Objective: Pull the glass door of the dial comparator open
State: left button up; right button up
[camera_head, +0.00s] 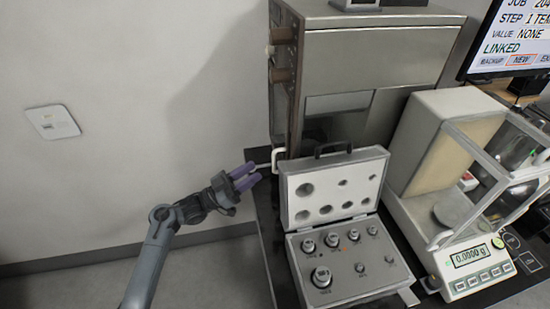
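The dial comparator (370,50) is a tall grey-beige cabinet at the back. Its narrow front faces left, is seen very obliquely, and carries brown knobs (283,75). A pale bracket-shaped handle (277,159) sticks out low on that front. The glass door itself is hard to make out at this angle. My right gripper is not in view.
An open weight case (345,268) with several weights stands in front of the comparator. A glass-sided balance (425,215) reading 0.0000 g stands at right, below a monitor (510,40). A wall plate (52,122) is at left. Space left of the dark table is free.

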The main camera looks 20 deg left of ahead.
aim_at(274, 170)
pick_arm(q)
jog(key=b+x, duration=0.1)
jog(key=x, duration=0.7)
jog(key=shift+w+d+r, duration=0.1)
jog(key=shift+w+d, duration=0.1)
jog(key=shift+c, duration=0.5)
grip_shut()
jog(key=shift+a, duration=0.1)
